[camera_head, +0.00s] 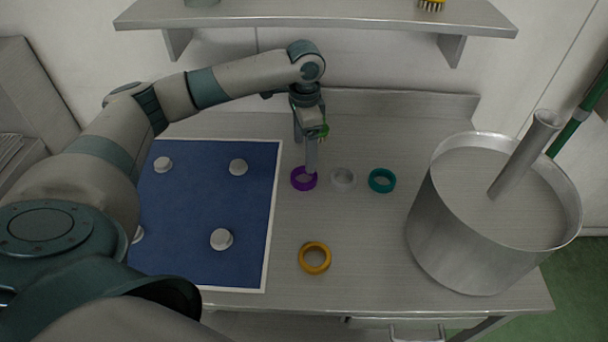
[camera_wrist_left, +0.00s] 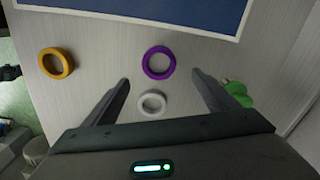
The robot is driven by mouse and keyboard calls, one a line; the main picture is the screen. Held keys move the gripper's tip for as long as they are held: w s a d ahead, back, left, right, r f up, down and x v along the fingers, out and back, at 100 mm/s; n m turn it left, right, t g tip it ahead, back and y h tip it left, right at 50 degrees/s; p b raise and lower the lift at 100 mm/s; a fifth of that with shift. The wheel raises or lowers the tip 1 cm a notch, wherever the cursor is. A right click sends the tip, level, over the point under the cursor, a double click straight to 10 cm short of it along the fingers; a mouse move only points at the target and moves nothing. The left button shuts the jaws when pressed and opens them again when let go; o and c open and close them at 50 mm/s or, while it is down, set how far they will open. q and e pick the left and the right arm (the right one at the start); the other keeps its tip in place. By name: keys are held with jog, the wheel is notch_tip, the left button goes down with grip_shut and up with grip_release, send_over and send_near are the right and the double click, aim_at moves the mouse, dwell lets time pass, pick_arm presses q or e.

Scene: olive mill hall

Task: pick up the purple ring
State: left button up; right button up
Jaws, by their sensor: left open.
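The purple ring (camera_head: 298,183) lies flat on the metal table, just right of the blue mat; one finger of my left gripper partly covers it in the head view. It also shows whole in the left wrist view (camera_wrist_left: 146,61), ahead of the fingertips. My left gripper (camera_head: 307,155) points down above the table near the ring. In the left wrist view the fingers (camera_wrist_left: 160,80) are spread wide with nothing between their tips. A white ring (camera_wrist_left: 153,103) lies closer to the palm in that view. My right gripper is in neither view.
A white-edged blue mat (camera_head: 262,215) with several white knobs lies left. A teal ring (camera_head: 371,180) and an orange ring (camera_head: 315,272) lie nearby. A large metal pot (camera_head: 460,250) stands right. A green object (camera_wrist_left: 238,93) sits beside one finger. A shelf (camera_head: 330,22) hangs above.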

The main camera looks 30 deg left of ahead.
pick_arm(q)
send_over(304, 181)
jog(key=shift+w+f+p, duration=0.2)
jog(key=shift+f+p, duration=0.2)
jog(key=shift+f, duration=1.75)
jog(key=shift+s+f+p, duration=0.15)
jog(key=shift+f+p, duration=0.45)
jog(key=shift+p, duration=0.05)
notch_tip(304, 181, down, 3)
jog(key=shift+f+p, duration=0.1)
jog(key=shift+p, duration=0.55)
jog(key=shift+f, duration=0.4)
jog(key=shift+c, duration=0.2)
jog(key=c, duration=1.2)
